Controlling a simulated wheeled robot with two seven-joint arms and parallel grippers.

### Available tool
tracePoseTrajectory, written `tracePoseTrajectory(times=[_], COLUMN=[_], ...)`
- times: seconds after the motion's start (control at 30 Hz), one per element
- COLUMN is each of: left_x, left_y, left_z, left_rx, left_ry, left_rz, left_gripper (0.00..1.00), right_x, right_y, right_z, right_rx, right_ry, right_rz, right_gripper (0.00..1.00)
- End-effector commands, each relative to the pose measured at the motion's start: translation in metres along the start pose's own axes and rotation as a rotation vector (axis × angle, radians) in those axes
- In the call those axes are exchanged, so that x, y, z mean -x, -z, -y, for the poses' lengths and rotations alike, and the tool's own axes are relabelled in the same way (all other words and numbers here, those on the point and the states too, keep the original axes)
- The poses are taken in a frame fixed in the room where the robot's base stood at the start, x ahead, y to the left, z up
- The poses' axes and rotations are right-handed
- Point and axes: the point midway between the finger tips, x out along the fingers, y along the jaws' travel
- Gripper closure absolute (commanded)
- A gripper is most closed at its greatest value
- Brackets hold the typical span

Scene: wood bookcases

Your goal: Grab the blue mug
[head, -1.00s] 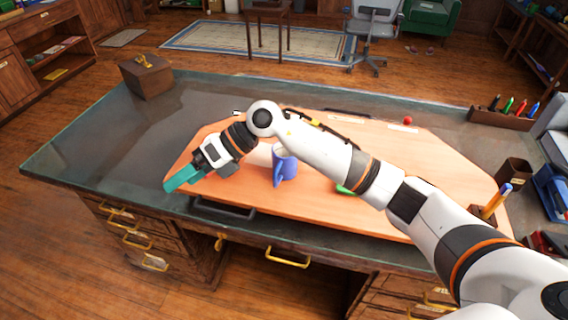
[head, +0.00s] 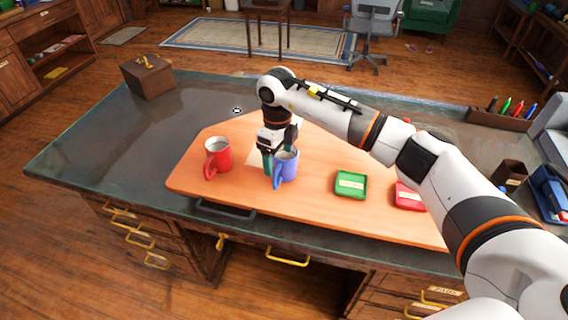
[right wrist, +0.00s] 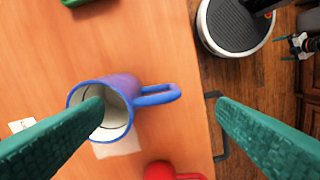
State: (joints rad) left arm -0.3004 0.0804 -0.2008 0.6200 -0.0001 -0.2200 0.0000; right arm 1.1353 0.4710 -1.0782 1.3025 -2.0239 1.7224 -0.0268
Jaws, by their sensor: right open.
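The blue mug (head: 286,166) stands upright on the orange-brown board (head: 225,191), its handle toward the near side. My right gripper (head: 279,158) points down at the mug, open. In the right wrist view one finger overlaps the opening of the blue mug (right wrist: 118,86) and the other is past the handle's end, above the board's edge. The near wall and handle lie between the fingers. I cannot tell whether the first finger is inside the mug or above it.
A red mug (head: 217,156) stands left of the blue one. A green tray (head: 351,185) and a red tray (head: 409,195) lie to the right. White paper (right wrist: 120,147) lies by the blue mug. A wooden box (head: 147,77) sits at the desk's far left; the desk's left part is clear.

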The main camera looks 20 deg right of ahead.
Motion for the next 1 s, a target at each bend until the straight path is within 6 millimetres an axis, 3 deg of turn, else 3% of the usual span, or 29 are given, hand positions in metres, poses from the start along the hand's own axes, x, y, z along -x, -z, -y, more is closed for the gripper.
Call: tracePoseTrajectory(times=[0.2,0.33,0.63,1.0], left_x=[0.022,0.024,0.024,0.024], left_y=[-0.002,-0.003,-0.003,-0.003], left_z=[0.000,0.000,0.000,0.000], left_rx=[0.000,0.001,0.001,0.001], left_ry=[0.000,0.000,0.000,0.000], left_rz=[0.000,0.001,0.001,0.001], left_gripper=[0.00,0.00,0.00,0.00], right_x=[-0.027,-0.045,-0.051,-0.051], right_y=[0.001,0.001,0.002,0.002], right_z=[-0.004,-0.004,-0.004,-0.004], right_rx=[0.000,0.000,0.002,0.001], right_ry=[0.004,0.003,0.002,0.002], right_rz=[0.005,0.003,0.000,0.001], right_gripper=[0.20,0.20,0.20,0.80])
